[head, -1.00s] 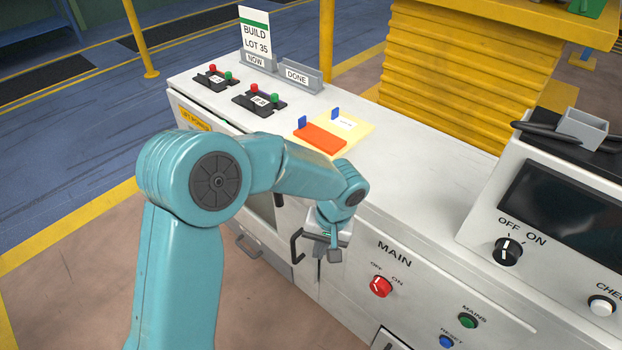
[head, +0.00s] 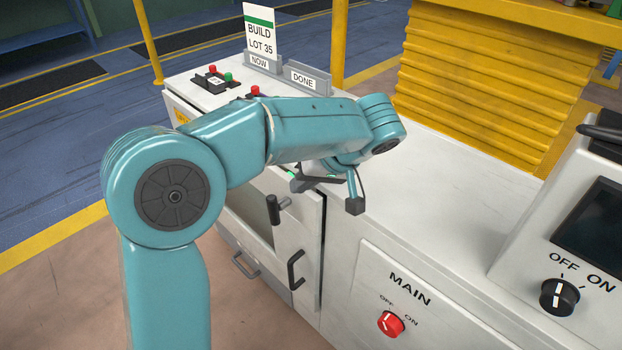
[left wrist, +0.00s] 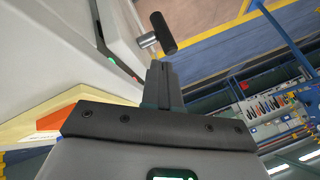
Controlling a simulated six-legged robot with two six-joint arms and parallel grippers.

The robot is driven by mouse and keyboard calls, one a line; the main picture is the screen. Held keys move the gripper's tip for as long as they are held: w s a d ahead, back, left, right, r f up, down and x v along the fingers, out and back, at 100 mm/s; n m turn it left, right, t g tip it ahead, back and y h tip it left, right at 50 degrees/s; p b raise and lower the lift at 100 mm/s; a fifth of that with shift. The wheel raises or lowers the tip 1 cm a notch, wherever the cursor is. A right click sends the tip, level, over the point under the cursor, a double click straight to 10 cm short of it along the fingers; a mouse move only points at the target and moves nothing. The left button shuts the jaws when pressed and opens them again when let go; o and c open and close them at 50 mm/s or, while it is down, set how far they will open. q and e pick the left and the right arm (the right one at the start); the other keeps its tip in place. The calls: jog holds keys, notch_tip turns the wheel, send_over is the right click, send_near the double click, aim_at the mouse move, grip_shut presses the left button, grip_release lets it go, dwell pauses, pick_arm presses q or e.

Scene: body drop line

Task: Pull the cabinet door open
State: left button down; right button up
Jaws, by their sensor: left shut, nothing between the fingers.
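The white cabinet door (head: 307,224) is at the front left of the bench in the head view, with a dark window and a black bar handle (head: 295,268). A dark strip runs down its right edge; I cannot tell how far it stands ajar. A black T-shaped handle (head: 277,208) sticks out higher up; it also shows in the left wrist view (left wrist: 162,33). My left gripper (head: 300,182) is shut and empty above the cabinet front, partly hidden by my arm. In the left wrist view its fingers (left wrist: 157,72) point toward the T-shaped handle, apparently apart from it.
A drawer handle (head: 245,265) is low on the left front. A panel marked MAIN with a red knob (head: 390,324) is right of the door. The white bench top (head: 440,190) has clear room. A yellow ribbed cover (head: 480,90) stands behind.

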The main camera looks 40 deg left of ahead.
aim_at(289, 193)
pick_arm(q)
jog(key=shift+b+x, duration=0.6)
jog(key=shift+x, duration=2.15)
